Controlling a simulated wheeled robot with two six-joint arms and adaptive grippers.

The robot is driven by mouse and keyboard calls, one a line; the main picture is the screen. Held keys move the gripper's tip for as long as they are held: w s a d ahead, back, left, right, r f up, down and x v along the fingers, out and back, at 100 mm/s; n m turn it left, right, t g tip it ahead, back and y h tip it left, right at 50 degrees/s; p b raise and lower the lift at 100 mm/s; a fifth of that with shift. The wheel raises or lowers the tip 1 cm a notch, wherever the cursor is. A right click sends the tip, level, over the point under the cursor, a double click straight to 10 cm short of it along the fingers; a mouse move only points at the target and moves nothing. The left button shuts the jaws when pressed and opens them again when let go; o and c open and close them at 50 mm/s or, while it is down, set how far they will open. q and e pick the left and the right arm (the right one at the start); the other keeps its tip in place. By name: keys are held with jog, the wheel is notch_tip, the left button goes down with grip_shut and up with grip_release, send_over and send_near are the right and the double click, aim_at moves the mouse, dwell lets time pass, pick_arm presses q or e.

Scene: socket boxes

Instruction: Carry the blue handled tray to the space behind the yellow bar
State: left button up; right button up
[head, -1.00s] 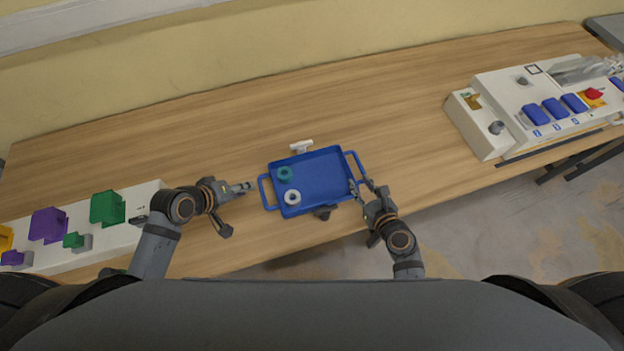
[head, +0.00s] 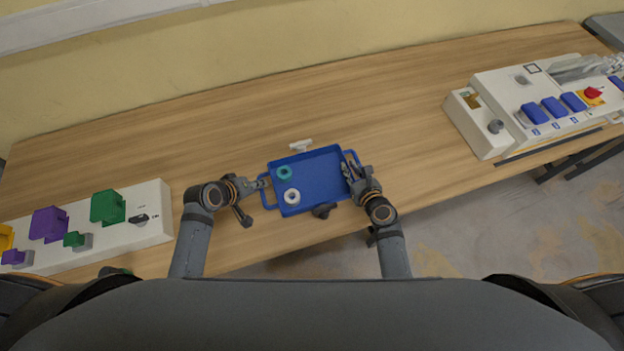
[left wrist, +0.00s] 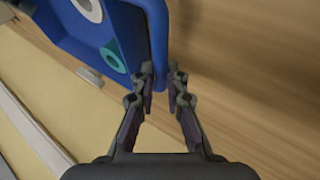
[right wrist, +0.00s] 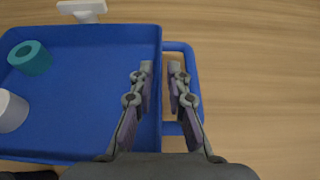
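The blue handled tray (head: 322,178) lies flat on the wooden table, with a teal ring (head: 284,173) and a white ring (head: 291,196) in its left part. My left gripper (head: 263,183) is at the tray's left handle. In the left wrist view its open fingers (left wrist: 162,80) have a blue bar of the tray between their tips. My right gripper (head: 349,172) is at the tray's right side. In the right wrist view its open fingers (right wrist: 160,72) straddle the tray's right wall, inside the handle bar (right wrist: 190,75). Contact cannot be told. I cannot make out a yellow bar.
A white T-shaped piece (head: 300,146) stands just behind the tray, and a dark knob (head: 324,211) is at its front. A white socket panel (head: 152,205) lies left, a switch box (head: 485,130) right. The table behind the tray is largely clear.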

pick_arm(q)
grip_shut()
pick_arm(e)
grip_shut()
jog(key=shift+r, duration=0.1)
